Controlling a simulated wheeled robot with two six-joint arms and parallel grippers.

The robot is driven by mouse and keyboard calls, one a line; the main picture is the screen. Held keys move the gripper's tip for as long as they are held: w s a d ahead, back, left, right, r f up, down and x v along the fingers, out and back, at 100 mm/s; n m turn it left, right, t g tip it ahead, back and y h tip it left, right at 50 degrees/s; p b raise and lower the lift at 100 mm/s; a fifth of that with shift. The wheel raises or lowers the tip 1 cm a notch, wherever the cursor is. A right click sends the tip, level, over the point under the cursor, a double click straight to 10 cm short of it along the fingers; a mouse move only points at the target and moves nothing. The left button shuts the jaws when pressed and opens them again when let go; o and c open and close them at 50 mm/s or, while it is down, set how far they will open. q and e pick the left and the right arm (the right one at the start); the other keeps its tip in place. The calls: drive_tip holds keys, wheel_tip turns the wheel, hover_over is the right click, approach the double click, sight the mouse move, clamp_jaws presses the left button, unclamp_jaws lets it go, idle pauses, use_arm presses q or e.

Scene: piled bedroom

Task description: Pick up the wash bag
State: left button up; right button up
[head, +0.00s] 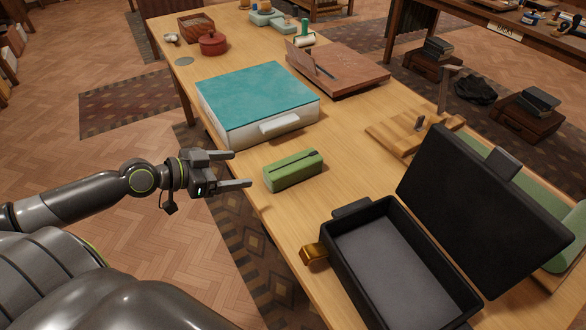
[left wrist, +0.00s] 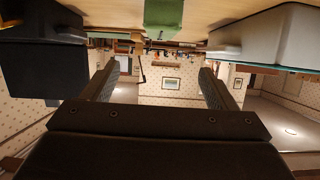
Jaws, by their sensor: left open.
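The wash bag (head: 293,170) is a green, block-shaped pouch with a dark zip along its top. It lies on the wooden table near its left edge, between the teal-lidded white box and the black open case. My left gripper (head: 250,184) is open and empty, just left of the bag and apart from it, with its fingers pointing towards it. The left wrist view is upside down; the bag (left wrist: 163,18) shows at its top centre, beyond the open fingers (left wrist: 157,80). My right gripper is not in view.
The white box with a teal lid (head: 270,132) stands behind the bag. A wooden board (head: 395,132) lies to the right. Bare table (head: 345,165) surrounds the bag.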

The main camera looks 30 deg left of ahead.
use_arm(q)
drive_tip(key=p, duration=0.1)
approach(291, 163)
drive_tip(key=x, duration=0.4)
drive_tip(key=shift+p+x, duration=0.75)
drive_tip(key=shift+x, duration=1.9)
drive_tip(key=c, duration=1.2)
